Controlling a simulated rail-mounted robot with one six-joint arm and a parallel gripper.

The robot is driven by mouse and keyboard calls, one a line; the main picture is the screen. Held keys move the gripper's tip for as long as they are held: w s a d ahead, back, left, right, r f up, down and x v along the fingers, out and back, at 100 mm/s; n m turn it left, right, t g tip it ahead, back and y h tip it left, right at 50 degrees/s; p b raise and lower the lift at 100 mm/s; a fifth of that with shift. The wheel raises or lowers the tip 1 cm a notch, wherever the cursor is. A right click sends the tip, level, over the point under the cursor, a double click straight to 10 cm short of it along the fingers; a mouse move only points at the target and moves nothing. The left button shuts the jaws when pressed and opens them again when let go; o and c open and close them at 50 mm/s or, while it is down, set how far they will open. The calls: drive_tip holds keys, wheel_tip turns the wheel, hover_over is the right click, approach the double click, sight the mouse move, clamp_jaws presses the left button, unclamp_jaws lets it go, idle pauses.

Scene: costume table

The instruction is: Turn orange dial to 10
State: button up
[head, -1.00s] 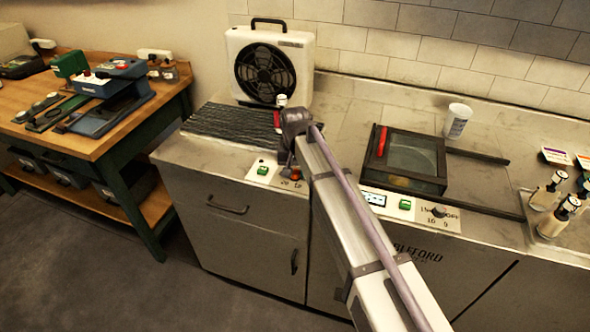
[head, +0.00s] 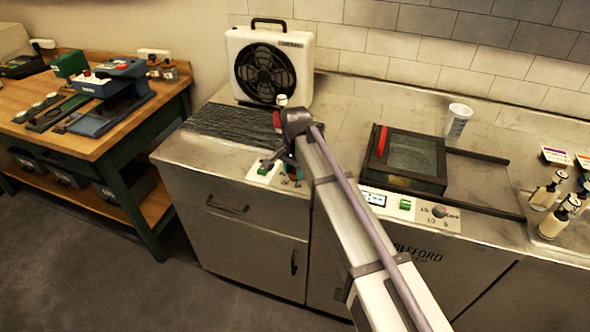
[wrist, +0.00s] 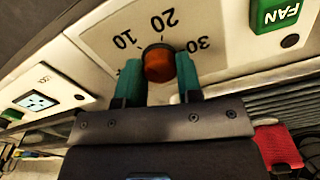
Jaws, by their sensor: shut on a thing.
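The orange dial (wrist: 158,64) sits on a pale panel (wrist: 100,40) marked 10, 20 and 30 in the wrist view. My gripper (wrist: 159,75) has its two green fingers on either side of the dial, shut on it. I cannot make out a pointer mark on the dial, so its setting is unclear. In the head view my gripper (head: 287,168) is low over the panel at the counter's front edge, and it hides most of the dial there.
A green FAN button (wrist: 277,14) is beside the dial panel. A fan (head: 268,65) stands behind on the counter. A dark glass-topped box (head: 407,160) lies to the right, with a second grey dial (head: 439,211) in front. A white cup (head: 457,122) stands behind it.

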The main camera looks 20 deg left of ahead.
idle(0.3)
drive_tip(key=o, duration=0.9)
drive_tip(key=shift+o, duration=0.2)
wheel_tip(320, 180, up, 11)
drive_tip(key=p, duration=1)
drive_tip(key=shift+p, duration=0.4)
drive_tip(key=shift+f, duration=0.15)
